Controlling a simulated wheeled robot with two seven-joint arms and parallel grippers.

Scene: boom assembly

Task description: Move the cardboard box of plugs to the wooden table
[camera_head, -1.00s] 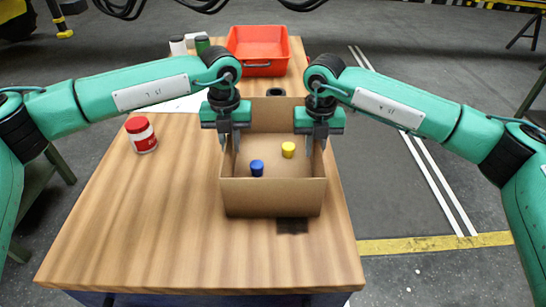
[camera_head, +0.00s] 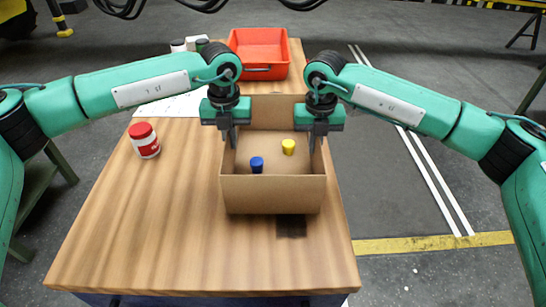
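The open cardboard box (camera_head: 272,195) is at the right of the wooden table (camera_head: 150,230). A blue plug (camera_head: 257,164) and a yellow plug (camera_head: 288,146) stand inside it. My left gripper (camera_head: 229,143) points down at the box's left wall, its fingers close together on the wall's top edge. My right gripper (camera_head: 315,144) is at the right wall in the same way, its fingers close together on that edge. The box is level; I cannot tell whether its bottom touches the tabletop.
A red and white jar (camera_head: 144,140) stands left of the box. A dark patch (camera_head: 292,226) lies before the box. The table's front left is clear.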

